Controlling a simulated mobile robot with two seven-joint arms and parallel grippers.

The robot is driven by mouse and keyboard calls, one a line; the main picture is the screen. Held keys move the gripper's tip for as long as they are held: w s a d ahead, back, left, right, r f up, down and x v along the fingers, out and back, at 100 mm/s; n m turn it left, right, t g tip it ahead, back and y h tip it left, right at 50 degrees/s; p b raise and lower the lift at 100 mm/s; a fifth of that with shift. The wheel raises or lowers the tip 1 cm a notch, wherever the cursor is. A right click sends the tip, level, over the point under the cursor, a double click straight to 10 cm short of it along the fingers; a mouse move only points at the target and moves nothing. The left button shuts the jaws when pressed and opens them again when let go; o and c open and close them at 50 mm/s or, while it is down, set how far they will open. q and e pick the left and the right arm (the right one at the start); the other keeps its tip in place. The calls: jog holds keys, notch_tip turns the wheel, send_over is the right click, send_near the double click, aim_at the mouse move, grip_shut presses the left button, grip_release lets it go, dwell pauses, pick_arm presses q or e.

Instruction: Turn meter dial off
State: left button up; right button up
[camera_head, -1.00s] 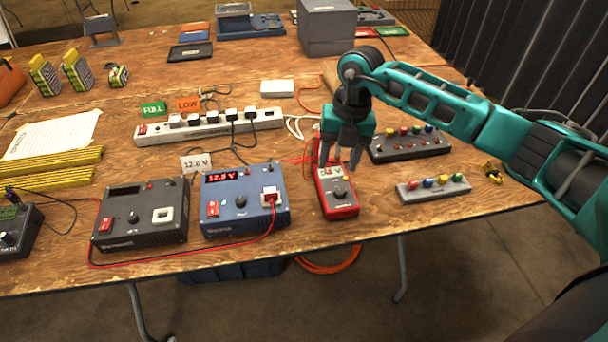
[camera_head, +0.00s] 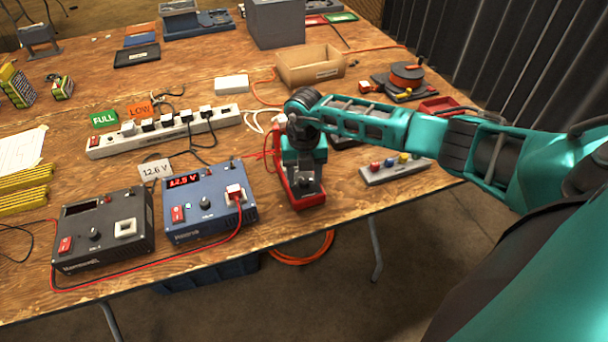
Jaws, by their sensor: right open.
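The red meter (camera_head: 309,204) lies on the wooden table near its front edge. My right gripper (camera_head: 308,184) is directly over it, pointing down, with its fingertips low at the meter's dial. The gripper is open. The gripper hides the meter's screen and most of its dial, so I cannot tell the dial's setting or whether the fingers touch it. My left gripper is not in view.
A blue power supply (camera_head: 205,203) with a lit red display stands left of the meter, a dark grey unit (camera_head: 104,232) farther left. A power strip (camera_head: 165,132) lies behind. A grey button box (camera_head: 394,170) is to the right, a cardboard box (camera_head: 311,68) at the back.

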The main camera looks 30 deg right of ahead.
jog(key=shift+f, duration=0.2)
grip_shut()
dwell(0.4)
